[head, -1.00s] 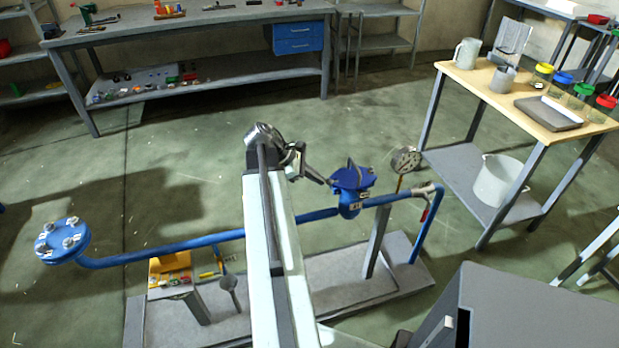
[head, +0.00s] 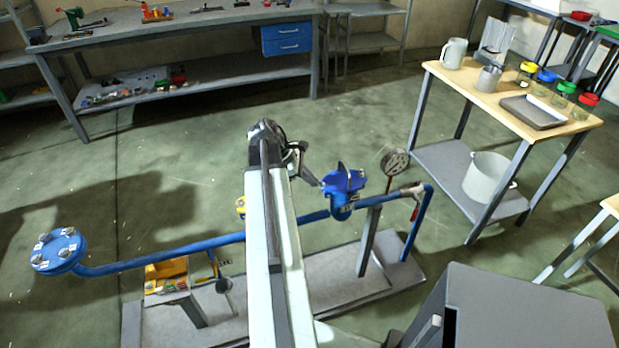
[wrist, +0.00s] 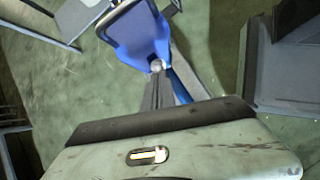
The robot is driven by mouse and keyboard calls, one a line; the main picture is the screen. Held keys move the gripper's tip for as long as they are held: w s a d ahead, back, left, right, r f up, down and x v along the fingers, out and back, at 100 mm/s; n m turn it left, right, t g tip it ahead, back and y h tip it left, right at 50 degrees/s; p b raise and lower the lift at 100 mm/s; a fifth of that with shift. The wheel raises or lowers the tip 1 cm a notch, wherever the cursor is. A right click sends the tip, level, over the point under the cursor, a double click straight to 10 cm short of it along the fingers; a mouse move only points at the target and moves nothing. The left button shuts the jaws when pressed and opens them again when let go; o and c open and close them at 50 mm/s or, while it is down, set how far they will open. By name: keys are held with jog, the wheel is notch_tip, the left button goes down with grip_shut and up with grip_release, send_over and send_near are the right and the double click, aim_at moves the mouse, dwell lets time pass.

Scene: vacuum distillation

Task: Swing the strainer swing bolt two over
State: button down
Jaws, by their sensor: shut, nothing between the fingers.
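The blue strainer (head: 343,190) stands on the blue pipe, just right of my arm in the head view. Its blue body also fills the top middle of the wrist view (wrist: 136,36). My gripper (head: 318,183) is shut and empty, with its tips close to the strainer's left side. In the wrist view the dark fingers (wrist: 158,76) point up at the strainer's near edge. A small silver rounded part (wrist: 157,66) shows at the fingertips; I cannot tell whether they touch it. Which swing bolt is number two cannot be made out.
The blue pipe (head: 160,258) runs left to a bolted flange (head: 57,251). A pressure gauge (head: 395,161) stands right of the strainer. A grey cabinet (head: 530,305) is at front right. A wooden-topped table (head: 510,97) stands at right; floor behind the pipe is clear.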

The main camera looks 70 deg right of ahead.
jog(key=p, duration=0.1)
jog(key=s+d+r+t+y+p, duration=0.1)
jog(key=p, duration=0.1)
jog(key=shift+s+d+r+t, duration=0.1)
jog(key=shift+s+r+t, duration=0.1)
jog(key=shift+r+t, duration=0.1)
jog(key=shift+s+d+t+y+p, duration=0.3)
jog(key=shift+s+y, duration=0.1)
jog(key=shift+s+d, duration=0.1)
jog(key=shift+s, duration=0.1)
jog(key=w+a+r+p, duration=0.2)
jog(key=w+r+p, duration=0.4)
jog(key=r+p, duration=0.3)
jog(key=shift+w+r+p, duration=0.3)
jog(key=shift+p, duration=0.05)
